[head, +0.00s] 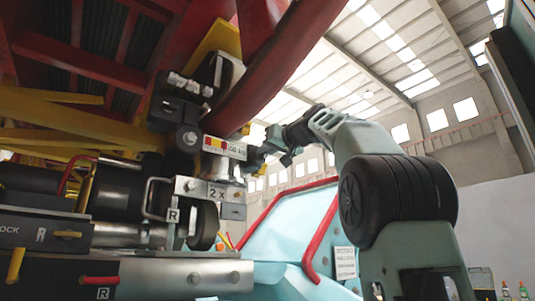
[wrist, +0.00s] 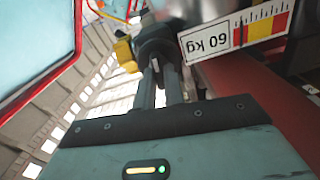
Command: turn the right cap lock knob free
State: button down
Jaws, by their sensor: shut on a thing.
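My gripper (head: 270,146) reaches in from the right in the head view, its tip against the right end of a metal block (head: 224,147) with a red, yellow and white scale label. In the wrist view my gripper (wrist: 162,62) has its two dark fingers close together on a dark knob-like part (wrist: 155,32), mostly hidden by the fingers. I take it for the right cap lock knob, but its turn angle cannot be told. A yellow piece (wrist: 124,49) sticks out beside it. The "60 kg" label (wrist: 235,30) is just right of the fingers.
A panel with LOCK and R markings (head: 40,236) and a yellow lever stands lower left. A curved red beam (head: 285,70) hangs close above my gripper. A pale blue car body with red bars (head: 320,232) lies below.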

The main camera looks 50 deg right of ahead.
jog(key=shift+w+f+n, duration=0.1)
jog(key=shift+n, duration=0.7)
jog(key=c, duration=1.5)
grip_release()
jog(key=shift+w, duration=0.1)
jog(key=shift+s, duration=0.2)
jog(key=b+v, duration=0.3)
jog(key=v, duration=1.4)
jog(key=shift+a, duration=0.15)
